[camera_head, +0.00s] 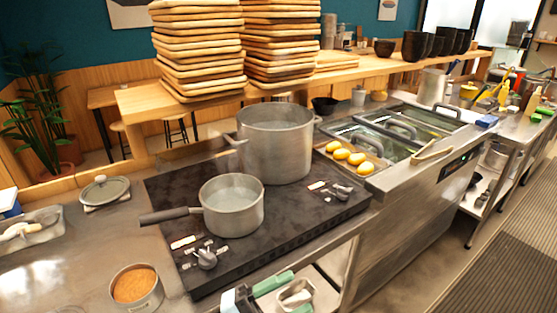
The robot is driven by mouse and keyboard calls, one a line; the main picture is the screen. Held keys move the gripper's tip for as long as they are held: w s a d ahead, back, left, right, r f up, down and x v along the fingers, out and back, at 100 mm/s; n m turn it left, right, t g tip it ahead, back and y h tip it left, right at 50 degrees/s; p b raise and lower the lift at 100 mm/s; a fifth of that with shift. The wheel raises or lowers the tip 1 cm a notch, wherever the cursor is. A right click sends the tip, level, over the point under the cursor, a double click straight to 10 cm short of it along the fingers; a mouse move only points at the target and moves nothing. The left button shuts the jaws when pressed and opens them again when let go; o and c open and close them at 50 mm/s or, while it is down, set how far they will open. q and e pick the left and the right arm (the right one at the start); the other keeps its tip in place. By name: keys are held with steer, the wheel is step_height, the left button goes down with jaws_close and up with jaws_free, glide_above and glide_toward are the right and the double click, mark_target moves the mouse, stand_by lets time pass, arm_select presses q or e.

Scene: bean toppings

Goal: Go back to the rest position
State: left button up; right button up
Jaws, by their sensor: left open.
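My left gripper (284,292) is at the bottom edge, low in front of the stove, with its dark and white body at left. Its green fingers are apart, and it is open. A small metal container shows behind and between the fingers, on the lower shelf; I see nothing held. Much of the arm is out of frame. My right gripper is not in view.
The black stove (165,195) bears a saucepan (235,215) and a large pot (275,150). A bowl of beans (137,288) and a lidded dish (104,192) stand on the left counter. Yellow items (348,155) lie right of the pot. Stacked wooden trays (200,50) stand behind.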

arm_select(q)
steer(key=s+a+f+n+t+y+p, duration=0.1)
steer(key=s+a+f+n+t+y, duration=0.25)
steer(key=a+f+n+y, duration=0.55)
steer(key=s+a+f+n+t+y, duration=0.2)
steer(key=a+f+n+t+y, duration=0.35)
steer(key=f+n, duration=0.4)
steer(key=s+a+f+n+g+y, duration=0.2)
steer(key=s+f, duration=0.3)
steer(key=s, duration=0.3)
steer(key=s+a+f+n+g+y, duration=0.2)
steer(key=s+a+f+n+g, duration=0.3)
steer(key=s, duration=0.4)
steer(key=shift+s+a+y+p, duration=0.2)
steer(key=shift+s+y+p, duration=0.1)
steer(key=shift+y+p, duration=0.05)
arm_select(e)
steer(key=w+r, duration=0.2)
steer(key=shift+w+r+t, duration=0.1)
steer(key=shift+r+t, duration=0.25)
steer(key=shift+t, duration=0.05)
